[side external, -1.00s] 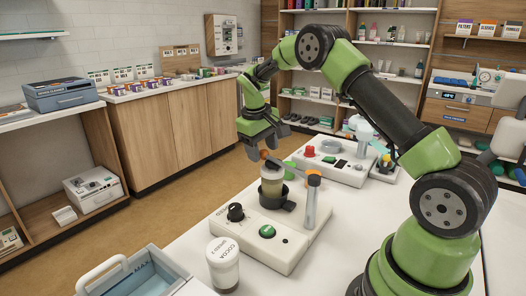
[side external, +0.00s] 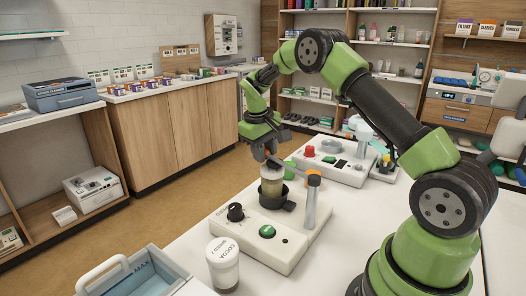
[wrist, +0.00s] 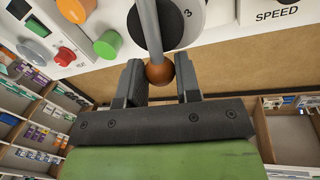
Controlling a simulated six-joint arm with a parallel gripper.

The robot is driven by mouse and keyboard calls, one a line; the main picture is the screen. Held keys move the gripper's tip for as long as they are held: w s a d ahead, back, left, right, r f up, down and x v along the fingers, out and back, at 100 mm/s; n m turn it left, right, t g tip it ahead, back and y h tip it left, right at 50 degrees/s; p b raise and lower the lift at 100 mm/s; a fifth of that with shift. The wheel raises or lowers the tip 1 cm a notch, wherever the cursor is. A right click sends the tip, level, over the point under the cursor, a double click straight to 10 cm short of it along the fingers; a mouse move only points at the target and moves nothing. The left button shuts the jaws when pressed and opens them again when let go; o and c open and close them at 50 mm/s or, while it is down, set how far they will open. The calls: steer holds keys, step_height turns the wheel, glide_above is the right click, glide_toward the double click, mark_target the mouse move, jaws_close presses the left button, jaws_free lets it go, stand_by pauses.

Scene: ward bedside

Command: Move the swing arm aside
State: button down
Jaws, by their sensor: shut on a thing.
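In the wrist view, the bar (wrist: 150,28) ends in an orange-brown knob (wrist: 160,73) between my two dark fingers. My gripper (side external: 265,157) is shut on this knob, above and beside the cup. It also shows in the wrist view (wrist: 159,84). The fingers largely hide the knob in the side view.
The machine has a black dial (side external: 236,212) and a green button (side external: 267,231). A lidded jar (side external: 223,265) stands at its front left, beside a blue bin (side external: 130,277). A second white machine with a red knob (side external: 309,151) stands behind. The white table right of the post is clear.

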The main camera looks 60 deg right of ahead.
steer(key=shift+s+d+m, duration=0.25)
steer(key=shift+d+m, duration=0.25)
steer(key=shift+d, duration=0.25)
steer(key=s+d+m+g+y, duration=0.1)
steer(key=s+d+m+y, duration=0.1)
steer(key=s+d+m, duration=0.8)
steer(key=shift+s+d+m+g, duration=0.25)
steer(key=shift+s+m+g, duration=0.15)
steer(key=shift+s+m, duration=1.8)
steer(key=shift+s+n, duration=0.3)
steer(key=c, duration=0.8)
jaws_free()
steer(key=shift+w+r, duration=0.1)
